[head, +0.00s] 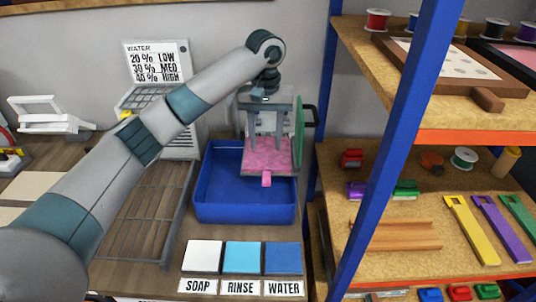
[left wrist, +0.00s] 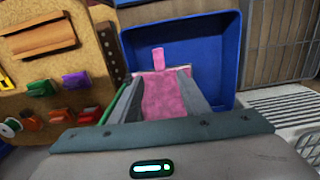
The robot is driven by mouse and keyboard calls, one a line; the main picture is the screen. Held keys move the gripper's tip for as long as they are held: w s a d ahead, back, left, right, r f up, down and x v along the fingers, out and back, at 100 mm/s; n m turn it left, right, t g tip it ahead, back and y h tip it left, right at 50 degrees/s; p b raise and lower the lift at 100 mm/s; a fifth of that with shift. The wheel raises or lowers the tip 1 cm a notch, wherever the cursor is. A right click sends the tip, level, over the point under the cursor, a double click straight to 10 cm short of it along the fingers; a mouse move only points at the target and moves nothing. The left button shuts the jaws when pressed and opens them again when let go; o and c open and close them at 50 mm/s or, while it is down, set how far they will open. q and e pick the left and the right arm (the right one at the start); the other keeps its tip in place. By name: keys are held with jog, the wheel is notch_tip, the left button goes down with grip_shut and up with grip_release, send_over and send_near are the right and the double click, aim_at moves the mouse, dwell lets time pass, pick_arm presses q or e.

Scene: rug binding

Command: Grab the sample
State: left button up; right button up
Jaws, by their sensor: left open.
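The sample appears to be a pink speckled piece (head: 266,156) with a small pink tab at its front edge. In the head view it shows over the back part of the blue tub (head: 243,211). My left gripper (head: 268,138) points down at it with its fingers apart, one on each side. In the left wrist view the pink piece (left wrist: 165,100) shows between the two grey fingers (left wrist: 163,78), its tab towards the tub's inside. I cannot tell whether the fingers touch it. My right gripper is not in view.
A green panel (head: 299,132) stands close beside the left gripper. A blue shelf post (head: 391,140) and loaded shelves are to the right. A wire rack (head: 150,215) lies left of the tub. White, light blue and blue squares (head: 242,256) lie in front, labelled SOAP, RINSE and WATER.

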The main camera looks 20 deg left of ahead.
pick_arm(q)
jog(key=p, duration=0.2)
send_over(266, 175)
notch_tip(266, 175, down, 5)
jog(key=shift+f, duration=0.85)
jog(key=shift+f+p, duration=0.6)
notch_tip(266, 175, down, 3)
jog(key=shift+d+f+p, duration=0.1)
jog(key=shift+p, duration=0.65)
jog(key=shift+f, duration=0.4)
grip_shut()
